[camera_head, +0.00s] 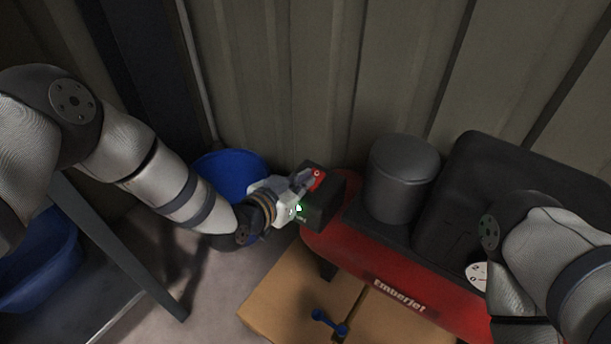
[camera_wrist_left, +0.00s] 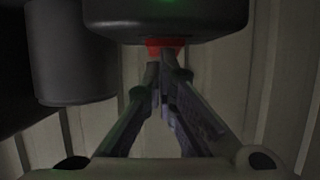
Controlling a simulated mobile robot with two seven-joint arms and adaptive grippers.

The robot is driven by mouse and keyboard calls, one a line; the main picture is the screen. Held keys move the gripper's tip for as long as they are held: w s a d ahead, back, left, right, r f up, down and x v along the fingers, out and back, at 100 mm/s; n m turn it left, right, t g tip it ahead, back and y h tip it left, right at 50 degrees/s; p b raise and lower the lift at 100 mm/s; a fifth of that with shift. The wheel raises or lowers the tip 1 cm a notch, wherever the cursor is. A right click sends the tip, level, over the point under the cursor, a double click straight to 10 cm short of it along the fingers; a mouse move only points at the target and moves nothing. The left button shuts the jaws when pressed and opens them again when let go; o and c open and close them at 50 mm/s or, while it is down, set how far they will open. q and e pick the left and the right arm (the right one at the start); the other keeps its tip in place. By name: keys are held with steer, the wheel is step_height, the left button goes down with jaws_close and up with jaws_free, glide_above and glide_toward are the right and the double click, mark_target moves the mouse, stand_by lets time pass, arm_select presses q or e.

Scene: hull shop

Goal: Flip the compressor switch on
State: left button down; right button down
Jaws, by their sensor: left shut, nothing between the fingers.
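The red compressor (camera_head: 345,248), lettered "Emberjet", stands against the wall. A black switch box (camera_head: 328,208) sits at its left end, with a red switch (camera_head: 317,178) on it. My left gripper (camera_head: 309,181) is shut and empty, its fingertips right at the red switch. In the left wrist view the closed fingers (camera_wrist_left: 163,65) point at the red switch (camera_wrist_left: 165,44) on the edge of the black box (camera_wrist_left: 165,22). I cannot tell whether they touch it. The fingers partly hide the switch, so its position is unclear. My right gripper is out of view.
A grey cylinder (camera_head: 402,178) and a black housing (camera_head: 500,165) stand on the compressor. A round gauge (camera_head: 478,276) shows near my right arm. A cardboard box (camera_head: 275,300) lies in front with a blue object (camera_head: 329,322). A blue bin (camera_head: 228,168) stands behind my left wrist.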

arm_select(q)
steer(key=shift+r, duration=0.1)
steer(key=shift+r+p, duration=0.6)
steer(key=shift+r, duration=0.15)
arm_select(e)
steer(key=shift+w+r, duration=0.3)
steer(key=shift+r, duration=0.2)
